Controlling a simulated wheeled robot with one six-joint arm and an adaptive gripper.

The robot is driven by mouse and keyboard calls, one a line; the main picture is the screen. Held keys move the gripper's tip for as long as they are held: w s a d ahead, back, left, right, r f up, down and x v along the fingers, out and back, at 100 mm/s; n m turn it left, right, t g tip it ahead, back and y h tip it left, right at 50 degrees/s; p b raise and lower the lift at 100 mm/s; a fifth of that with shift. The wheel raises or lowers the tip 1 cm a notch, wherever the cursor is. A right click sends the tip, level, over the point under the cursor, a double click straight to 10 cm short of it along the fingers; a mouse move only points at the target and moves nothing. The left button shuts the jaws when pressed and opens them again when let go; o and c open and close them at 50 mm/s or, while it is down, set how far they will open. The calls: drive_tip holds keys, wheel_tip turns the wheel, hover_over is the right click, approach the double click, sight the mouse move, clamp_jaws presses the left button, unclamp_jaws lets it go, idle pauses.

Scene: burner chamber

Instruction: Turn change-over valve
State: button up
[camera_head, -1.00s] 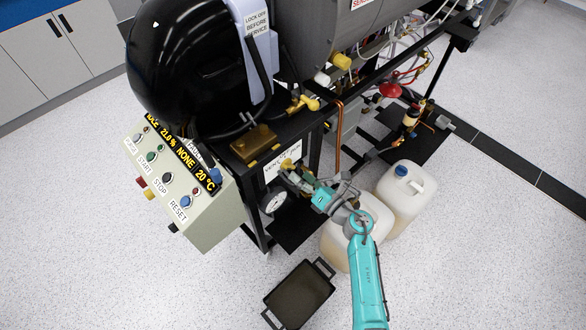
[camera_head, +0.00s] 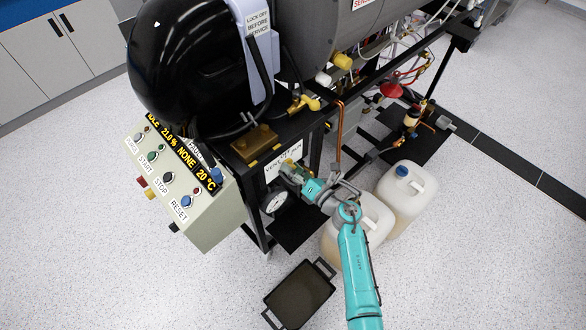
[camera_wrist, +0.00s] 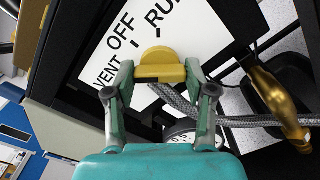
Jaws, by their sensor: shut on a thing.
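The change-over valve has a yellow handle (camera_wrist: 160,66) in front of a white plate (camera_wrist: 205,20) lettered VENT, OFF and RUN. I cannot tell for sure which mark the handle points to. My gripper (camera_wrist: 160,76) has one finger on each side of the handle and is shut on it. In the head view my gripper (camera_head: 288,172) is at the cart's front below the brass block, and it largely hides the handle. The label plate (camera_head: 285,160) shows behind it.
A round gauge (camera_head: 275,202) is just below left of my gripper; a braided hose (camera_wrist: 178,100) runs close under the handle. The control box (camera_head: 185,185) is left. Two jugs (camera_head: 405,190) and a black tray (camera_head: 300,295) stand on the floor.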

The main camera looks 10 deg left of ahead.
drive_tip(key=shift+m, duration=4.4)
drive_tip(key=o, duration=1.2)
drive_tip(key=shift+c, duration=0.2)
drive_tip(key=v, duration=1.2)
